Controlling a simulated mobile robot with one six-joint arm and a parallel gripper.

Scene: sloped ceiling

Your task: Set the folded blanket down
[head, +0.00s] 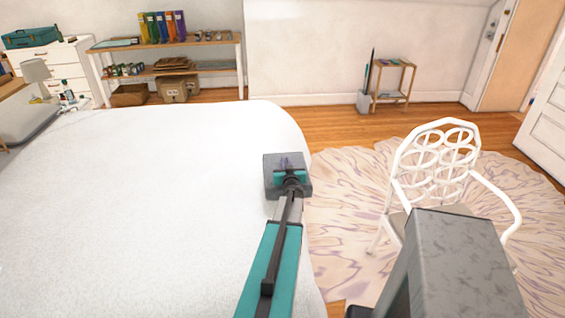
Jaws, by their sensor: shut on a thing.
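My gripper (287,170) is over the right side of the bed, at the end of my teal arm. It is shut on a grey, flat-topped, block-like thing, which I take to be the folded blanket (269,184). The blanket shows around the gripper on both sides. The gripper's fingertips are mostly hidden. The white bed (140,190) lies under and to the left of the blanket, near its right edge. I cannot tell whether the blanket touches the bed or is held above it.
The bed top is bare and wide to the left. A white chair (440,150) stands on a patterned rug (345,185) at the right. A shelf (165,42) with binders and boxes, a white dresser (65,62) and a small stand (393,82) line the back.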

